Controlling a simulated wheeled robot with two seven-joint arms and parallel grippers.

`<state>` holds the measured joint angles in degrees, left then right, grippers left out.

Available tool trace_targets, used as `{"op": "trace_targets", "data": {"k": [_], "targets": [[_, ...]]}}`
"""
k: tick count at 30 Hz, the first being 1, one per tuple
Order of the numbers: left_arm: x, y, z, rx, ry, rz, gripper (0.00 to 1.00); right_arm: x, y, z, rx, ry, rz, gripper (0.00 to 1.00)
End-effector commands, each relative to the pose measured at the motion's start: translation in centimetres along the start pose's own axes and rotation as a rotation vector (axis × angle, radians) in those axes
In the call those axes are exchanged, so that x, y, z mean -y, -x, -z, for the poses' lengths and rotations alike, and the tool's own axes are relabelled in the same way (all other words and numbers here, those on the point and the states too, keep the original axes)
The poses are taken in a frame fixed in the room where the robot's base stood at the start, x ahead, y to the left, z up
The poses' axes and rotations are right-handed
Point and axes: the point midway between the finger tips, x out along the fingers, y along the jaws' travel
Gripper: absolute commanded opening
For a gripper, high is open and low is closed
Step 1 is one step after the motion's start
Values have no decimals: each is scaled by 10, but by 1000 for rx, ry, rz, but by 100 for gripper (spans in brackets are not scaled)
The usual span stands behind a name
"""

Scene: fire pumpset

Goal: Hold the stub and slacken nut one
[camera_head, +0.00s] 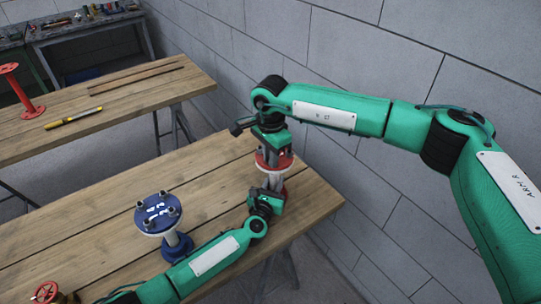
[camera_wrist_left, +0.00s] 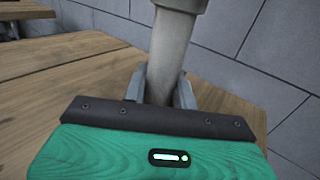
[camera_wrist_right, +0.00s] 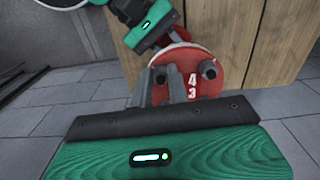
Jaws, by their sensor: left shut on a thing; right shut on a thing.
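The stub is a grey pipe (camera_wrist_left: 170,50) with a red flange (camera_head: 283,163) on top and a red base, standing near the table's right edge. My left gripper (camera_wrist_left: 160,92) is shut around the grey pipe below the flange; in the head view it comes in low from the left. My right gripper (camera_wrist_right: 159,88) comes from above and is shut on a nut at the rim of the red flange (camera_wrist_right: 215,88). That nut and its number are hidden by the fingers. White numbers 4 and 3 show on the flange, with other dark nuts (camera_wrist_right: 208,70) standing free.
A blue flanged piece (camera_head: 158,216) with several nuts stands on the same table (camera_head: 100,205) to the left. A red handwheel (camera_head: 45,291) is at the lower left. The back table holds a red spool (camera_head: 16,88) and a yellow tool (camera_head: 73,119). A grey wall (camera_head: 345,180) rises close behind at right.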

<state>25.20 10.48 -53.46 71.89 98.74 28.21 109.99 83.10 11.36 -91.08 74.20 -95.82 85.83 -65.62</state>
Motion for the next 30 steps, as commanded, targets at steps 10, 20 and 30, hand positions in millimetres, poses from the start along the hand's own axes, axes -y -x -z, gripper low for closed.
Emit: {"op": "trace_targets", "data": {"k": [10, 20, 30], "targets": [[-1, 1, 1, -1, -2, -1, 0, 1, 1, 3, -4, 2, 3, 0], [0, 1, 1, -2, -2, -1, 0, 0, 1, 2, -2, 3, 2, 39], [0, 1, 1, -2, -2, 0, 0, 1, 20, 1, -2, 5, 3, 39]]}}
